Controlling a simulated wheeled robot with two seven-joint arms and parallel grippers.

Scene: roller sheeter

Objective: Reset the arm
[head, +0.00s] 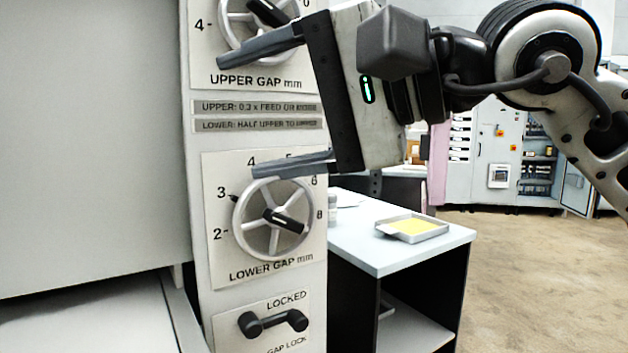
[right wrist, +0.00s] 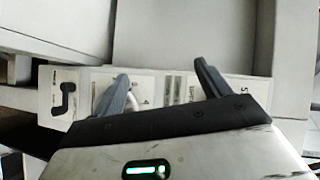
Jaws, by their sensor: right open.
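My right gripper (head: 268,108) comes in from the right in the head view and is open, with one finger above the other. Its upper finger lies in front of the upper gap handwheel (head: 238,22), and its lower finger is just above the lower gap handwheel (head: 272,220). Nothing is between the fingers. In the right wrist view the two fingers of the gripper (right wrist: 160,85) are spread apart, with the panel beyond them. I cannot tell whether a finger touches a wheel. My left gripper is not in view.
The gap lock handle (head: 273,322) sits low on the panel, by the word LOCKED. A grey table (head: 360,235) at the right holds a tray (head: 440,230) with a yellow sheet. Cabinets (head: 490,150) stand behind. The floor at the right is clear.

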